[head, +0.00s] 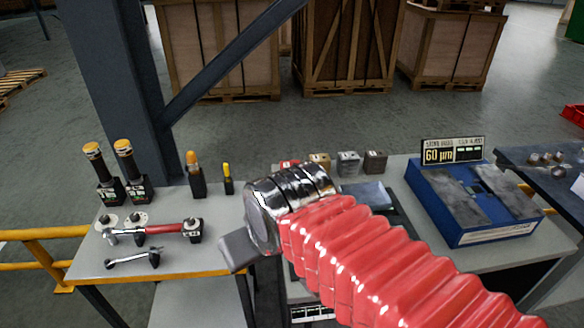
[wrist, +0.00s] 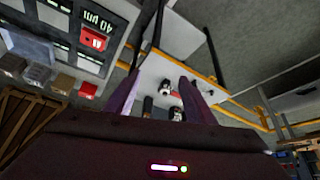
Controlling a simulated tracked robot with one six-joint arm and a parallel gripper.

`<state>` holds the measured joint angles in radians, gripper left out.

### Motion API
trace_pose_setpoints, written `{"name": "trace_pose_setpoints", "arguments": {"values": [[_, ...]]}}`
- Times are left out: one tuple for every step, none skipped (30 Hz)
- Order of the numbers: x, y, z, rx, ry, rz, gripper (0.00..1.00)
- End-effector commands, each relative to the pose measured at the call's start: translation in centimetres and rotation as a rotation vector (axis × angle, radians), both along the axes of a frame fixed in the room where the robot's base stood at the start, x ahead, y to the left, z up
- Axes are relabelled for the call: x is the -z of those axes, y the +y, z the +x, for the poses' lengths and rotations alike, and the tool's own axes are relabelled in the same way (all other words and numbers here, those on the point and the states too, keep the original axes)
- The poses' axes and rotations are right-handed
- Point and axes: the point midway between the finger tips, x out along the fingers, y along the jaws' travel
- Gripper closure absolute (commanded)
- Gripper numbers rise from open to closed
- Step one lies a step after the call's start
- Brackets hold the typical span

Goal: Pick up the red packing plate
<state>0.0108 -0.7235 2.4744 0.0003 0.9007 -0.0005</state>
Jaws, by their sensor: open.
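A small bright red piece with a white mark (wrist: 95,38), which looks like the red packing plate, lies beside a "40 µm" label in the upper left of the wrist view. My gripper (wrist: 161,84) is open, its two purple fingers apart with nothing held between them. The red piece is left of the fingers, apart from them. In the head view a red block (head: 289,163) stands at the left of a row at the bench's back; I cannot tell whether it is the same piece. My arm hides much of the bench and most of the gripper there.
Tan (head: 319,162), grey (head: 348,163) and brown (head: 375,162) blocks continue the row. A blue box (head: 470,205) with a "60 µm" sign stands right. The left table (head: 185,262) holds tools and orange-topped items. A dark post (head: 110,80) rises behind it.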

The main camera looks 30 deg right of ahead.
Motion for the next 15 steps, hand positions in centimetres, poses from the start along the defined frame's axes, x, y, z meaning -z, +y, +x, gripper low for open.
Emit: {"name": "trace_pose_setpoints", "arguments": {"values": [[-0.2,-0.2,0.5,0.007,0.003,0.000,0.47],[-0.5,-0.3,0.9,0.011,0.004,0.000,0.45],[-0.7,0.0,1.4,0.017,0.007,0.001,0.42],[-1.0,0.0,1.9,0.022,0.007,0.001,0.40],[-1.2,-0.2,2.4,0.027,0.009,0.001,0.38],[-1.5,-0.5,3.0,0.036,0.011,0.001,0.35],[-1.7,-0.7,3.6,0.042,0.013,0.001,0.33],[-2.0,-1.0,4.1,0.048,0.014,0.001,0.31],[-2.2,-1.4,4.8,0.058,0.016,0.000,0.28],[-2.5,-1.6,5.4,0.064,0.018,0.001,0.26],[-2.7,-1.9,5.9,0.070,0.019,0.000,0.24],[-2.9,-2.3,6.6,0.079,0.021,0.001,0.23],[-3.1,-2.6,7.2,0.086,0.023,0.001,0.23],[-3.2,-2.9,7.7,0.093,0.024,0.001,0.23],[-3.4,-3.3,8.5,0.100,0.026,0.002,0.23]]}}
